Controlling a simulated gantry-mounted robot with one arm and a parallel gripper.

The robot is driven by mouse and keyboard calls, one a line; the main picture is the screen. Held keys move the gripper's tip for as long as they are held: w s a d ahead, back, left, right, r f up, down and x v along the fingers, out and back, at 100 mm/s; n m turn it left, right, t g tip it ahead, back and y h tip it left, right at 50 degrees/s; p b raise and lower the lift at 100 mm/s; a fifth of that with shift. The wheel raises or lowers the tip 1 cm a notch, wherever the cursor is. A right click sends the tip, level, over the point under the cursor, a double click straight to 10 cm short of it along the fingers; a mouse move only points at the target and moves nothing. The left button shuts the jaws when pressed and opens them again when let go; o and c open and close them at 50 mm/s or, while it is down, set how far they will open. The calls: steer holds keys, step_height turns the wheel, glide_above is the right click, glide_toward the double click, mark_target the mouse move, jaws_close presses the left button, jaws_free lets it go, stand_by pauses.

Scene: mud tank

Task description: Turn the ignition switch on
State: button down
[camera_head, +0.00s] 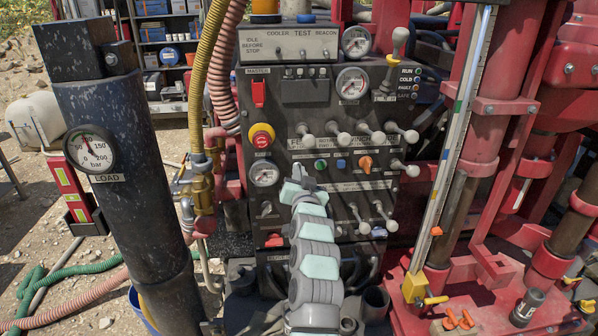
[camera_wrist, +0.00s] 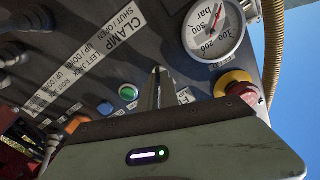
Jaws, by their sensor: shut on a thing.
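My gripper (camera_head: 303,172) is at the middle of the dark control panel (camera_head: 228,160), just left of the green button (camera_head: 320,165). In the wrist view its grey fingers (camera_wrist: 160,88) are close together against the panel, between the green button (camera_wrist: 128,93) and the red emergency stop (camera_wrist: 240,90). They are shut on the ignition switch, which the fingers hide. I cannot see which way the switch is turned. The status lamps marked RUN, COLD, FAULT and SAFE (camera_head: 417,83) are at the panel's upper right.
An orange knob (camera_head: 365,163) and several pale-knobbed levers (camera_head: 376,138) stick out of the panel. A gauge (camera_head: 264,173) sits left of my gripper, below the emergency stop (camera_head: 261,137). A dark post (camera_head: 125,190) stands left and red machinery (camera_head: 490,120) right.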

steer(key=shift+f+m+p, duration=0.1)
steer(key=shift+m+p, duration=2.4)
steer(key=shift+m, duration=1.4)
steer(key=c, duration=1.6)
jaws_free()
steer(key=s+d+b, duration=0.1)
steer(key=s, duration=0.9)
steer(key=shift+s+d+b, duration=0.15)
steer(key=shift+s+b, duration=0.15)
steer(key=shift+s, duration=0.1)
steer(key=shift+f, duration=0.1)
